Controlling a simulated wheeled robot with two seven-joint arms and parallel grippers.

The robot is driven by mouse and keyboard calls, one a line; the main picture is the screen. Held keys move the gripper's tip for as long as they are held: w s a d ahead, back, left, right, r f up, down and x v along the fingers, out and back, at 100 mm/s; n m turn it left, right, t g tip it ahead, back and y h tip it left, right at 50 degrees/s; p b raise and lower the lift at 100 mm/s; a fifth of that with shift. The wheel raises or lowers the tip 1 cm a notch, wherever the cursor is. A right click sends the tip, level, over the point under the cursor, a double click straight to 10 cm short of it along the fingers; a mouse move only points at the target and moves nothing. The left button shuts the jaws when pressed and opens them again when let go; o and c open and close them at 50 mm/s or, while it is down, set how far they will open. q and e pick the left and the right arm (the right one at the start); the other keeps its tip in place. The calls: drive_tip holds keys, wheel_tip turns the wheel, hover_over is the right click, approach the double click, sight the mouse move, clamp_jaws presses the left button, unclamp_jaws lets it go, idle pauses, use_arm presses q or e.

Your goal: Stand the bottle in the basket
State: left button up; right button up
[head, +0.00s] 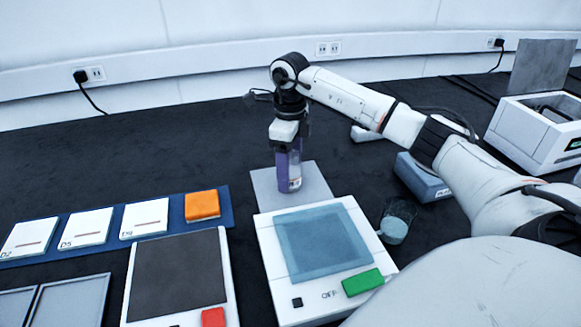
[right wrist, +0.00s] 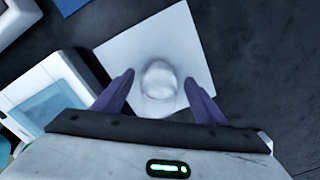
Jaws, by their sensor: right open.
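A small clear bottle (head: 294,184) stands on a light grey square pad (head: 262,191), behind the white device with the blue-grey top. My right gripper (head: 288,172) points straight down over it, with its purple fingers beside the bottle. In the right wrist view, the bottle's round pale top (right wrist: 160,80) lies between the two open fingers (right wrist: 160,90), with gaps on both sides. The bottle's lower part is hard to make out there. I cannot clearly identify the basket; an open white box (head: 538,135) at the right has dark contents. My left gripper is not in view.
The white device (head: 358,236) with a green block is just in front of the pad. A dark translucent cup (head: 397,222) and a blue-grey box (head: 420,180) are to its right. A blue tray (head: 170,212) with cards is left.

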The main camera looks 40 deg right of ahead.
drive_tip(key=c, duration=1.4)
